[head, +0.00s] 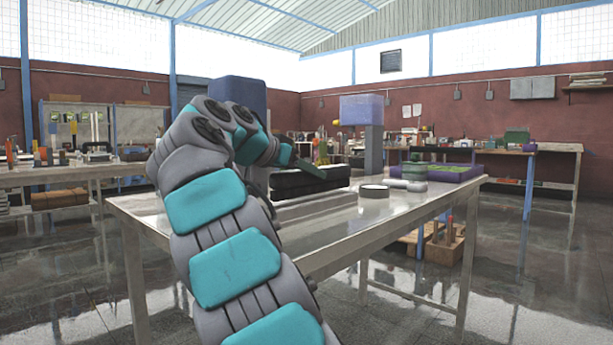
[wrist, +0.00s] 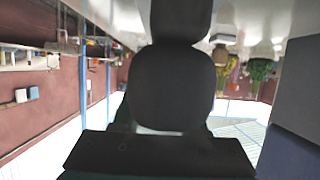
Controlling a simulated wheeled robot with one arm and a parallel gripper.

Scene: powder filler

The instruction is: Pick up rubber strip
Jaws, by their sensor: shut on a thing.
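Black, flat, bar-like pieces, seemingly the rubber strip (head: 312,184), lie stacked on a light grey block on the metal table in the head view. My gripper (head: 298,161) is at the left end of this stack, partly hidden by my own arm. A dark greenish flat piece slants down to the right from it over the stack; I cannot tell whether this is a finger or a held strip. In the wrist view, dark shapes fill the middle and a black bar crosses the bottom. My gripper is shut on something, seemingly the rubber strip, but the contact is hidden.
The metal table (head: 360,226) also bears a round white-topped dish (head: 374,191), a pale handled tool (head: 405,185), a green-topped jar (head: 414,169) and a purple tray (head: 452,173). A grey column with a blue top (head: 362,109) stands behind the stack. The table's front right is clear.

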